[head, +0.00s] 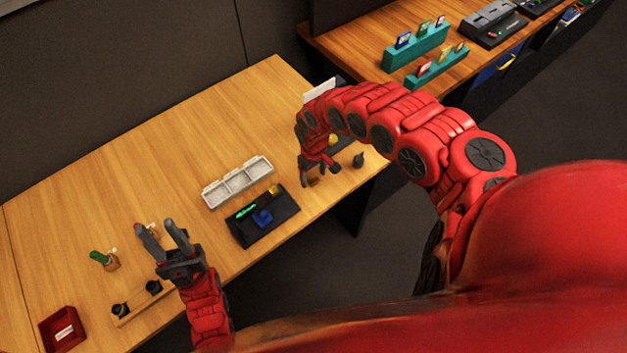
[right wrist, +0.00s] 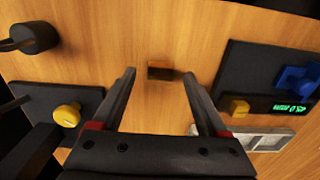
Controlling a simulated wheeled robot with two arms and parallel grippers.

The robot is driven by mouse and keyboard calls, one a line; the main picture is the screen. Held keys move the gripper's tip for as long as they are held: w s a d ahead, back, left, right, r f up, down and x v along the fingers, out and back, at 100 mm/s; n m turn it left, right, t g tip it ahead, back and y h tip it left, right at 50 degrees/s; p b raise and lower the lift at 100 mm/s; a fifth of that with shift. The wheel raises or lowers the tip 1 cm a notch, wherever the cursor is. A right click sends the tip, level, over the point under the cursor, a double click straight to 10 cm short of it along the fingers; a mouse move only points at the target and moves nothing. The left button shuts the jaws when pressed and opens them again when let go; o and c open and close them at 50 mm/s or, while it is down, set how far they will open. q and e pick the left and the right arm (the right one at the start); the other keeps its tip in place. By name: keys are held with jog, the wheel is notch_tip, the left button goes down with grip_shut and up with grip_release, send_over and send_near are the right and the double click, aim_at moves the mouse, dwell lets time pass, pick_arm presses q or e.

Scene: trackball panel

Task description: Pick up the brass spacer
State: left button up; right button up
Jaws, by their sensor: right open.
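A small brown-gold block, which looks like the brass spacer (right wrist: 164,72), lies on the wooden table in the right wrist view. It shows just past and between the tips of my right gripper (right wrist: 159,76), which is open and empty. In the head view my right gripper (head: 319,176) points down at the table's right end, and the spacer (head: 312,181) is partly hidden by it. My left gripper (head: 155,228) is open and empty above the table's left part.
A black panel (right wrist: 270,65) with a blue part and a yellow block (right wrist: 236,107) lies right of the spacer. A pale compartment tray (head: 238,182) stands behind the panel. A dark plate with a yellow knob (right wrist: 67,115) and a black knob (right wrist: 35,38) lie to the left.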

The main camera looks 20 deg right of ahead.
jog(key=shift+f, duration=0.75)
jog(key=shift+c, duration=0.2)
grip_shut()
